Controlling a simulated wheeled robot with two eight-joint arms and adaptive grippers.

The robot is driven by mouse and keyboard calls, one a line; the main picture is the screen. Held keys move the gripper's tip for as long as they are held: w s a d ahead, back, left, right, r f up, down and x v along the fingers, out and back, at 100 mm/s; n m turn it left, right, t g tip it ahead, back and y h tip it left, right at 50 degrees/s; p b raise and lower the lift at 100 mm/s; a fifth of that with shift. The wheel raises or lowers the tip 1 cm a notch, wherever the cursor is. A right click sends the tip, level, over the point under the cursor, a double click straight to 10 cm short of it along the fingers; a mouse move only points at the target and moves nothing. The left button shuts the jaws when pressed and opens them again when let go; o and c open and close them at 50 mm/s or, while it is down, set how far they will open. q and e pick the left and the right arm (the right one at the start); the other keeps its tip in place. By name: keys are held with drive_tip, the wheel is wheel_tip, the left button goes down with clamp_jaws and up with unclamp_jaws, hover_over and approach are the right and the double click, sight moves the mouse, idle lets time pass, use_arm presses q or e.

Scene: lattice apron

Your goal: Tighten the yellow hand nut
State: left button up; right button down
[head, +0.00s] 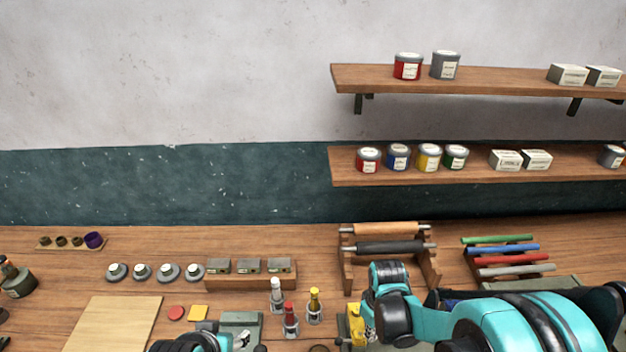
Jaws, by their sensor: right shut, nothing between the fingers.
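My right arm comes in from the right, and its gripper (372,325) is at the bottom centre-right, shut with nothing in it; its fingertips are mostly hidden. A yellow part (355,322) shows right beside it at the left. I cannot tell whether this is the yellow hand nut, or whether the gripper touches it. My left arm (188,343) shows only as a dark and teal piece at the bottom edge; its fingers cannot be made out.
Small bottles with white, red and yellow (314,306) tops stand left of the right gripper. A grey-green block (240,324) is near the left arm. Behind are a roller rack (432,273) and coloured rods (500,249). A pale board (115,322) lies at left.

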sight(363, 341)
use_arm(q)
drive_tip(key=shift+f+b, duration=0.4)
drive_tip(key=shift+f, duration=0.45)
use_arm(e)
drive_tip(key=shift+f, duration=0.75)
drive_tip(key=shift+a, duration=0.1)
use_arm(q)
drive_tip(key=shift+f+b, duration=0.35)
use_arm(e)
drive_tip(key=shift+s+a, duration=0.2)
drive_tip(key=shift+a, duration=0.05)
use_arm(q)
drive_tip(key=shift+f+b, duration=0.65)
use_arm(e)
drive_tip(key=shift+s+a, duration=0.4)
drive_tip(key=shift+a, duration=0.3)
drive_tip(key=shift+a, duration=0.1)
use_arm(q)
drive_tip(key=shift+f, duration=0.1)
use_arm(e)
drive_tip(key=shift+s, duration=0.15)
